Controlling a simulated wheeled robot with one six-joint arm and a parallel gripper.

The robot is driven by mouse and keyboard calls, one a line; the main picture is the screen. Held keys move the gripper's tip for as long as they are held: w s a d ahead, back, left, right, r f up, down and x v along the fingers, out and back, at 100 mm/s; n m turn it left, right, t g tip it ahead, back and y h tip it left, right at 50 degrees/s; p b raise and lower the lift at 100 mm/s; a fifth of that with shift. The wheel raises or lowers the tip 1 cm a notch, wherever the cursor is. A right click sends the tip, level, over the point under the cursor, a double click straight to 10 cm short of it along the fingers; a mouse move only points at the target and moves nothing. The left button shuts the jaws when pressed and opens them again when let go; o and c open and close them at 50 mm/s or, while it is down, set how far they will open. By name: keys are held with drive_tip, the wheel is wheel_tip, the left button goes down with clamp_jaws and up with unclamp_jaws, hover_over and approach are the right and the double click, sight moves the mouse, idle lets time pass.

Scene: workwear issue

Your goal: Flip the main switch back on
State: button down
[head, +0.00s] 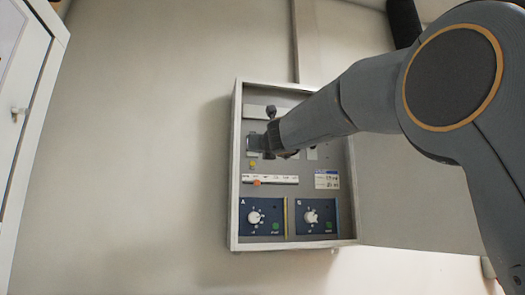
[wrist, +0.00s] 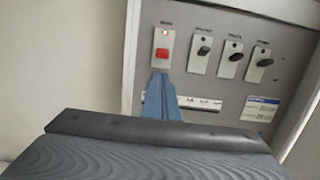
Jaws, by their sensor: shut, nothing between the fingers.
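A red switch (wrist: 162,54) sits on a pale plate at the left of the panel's upper row in the wrist view, with a small light (wrist: 165,33) above it. Its label is too small to read. My gripper (wrist: 160,80) is shut and empty, its blue fingertips just below the red switch. I cannot tell whether they touch the panel. In the head view my gripper (head: 251,143) is in front of the upper left of the panel box (head: 235,200), and my arm hides most of the switch row there.
Three black toggles (wrist: 204,50) (wrist: 236,55) (wrist: 265,62) stand right of the red switch. Below are a white label strip (head: 285,179), a blue-white card (head: 327,179) and two dials (head: 255,217) (head: 311,217). A white cabinet (head: 30,90) stands far left; bare wall lies between.

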drive_tip(key=p+x, duration=0.5)
drive_tip(key=x, duration=0.4)
drive_tip(key=shift+d, duration=0.15)
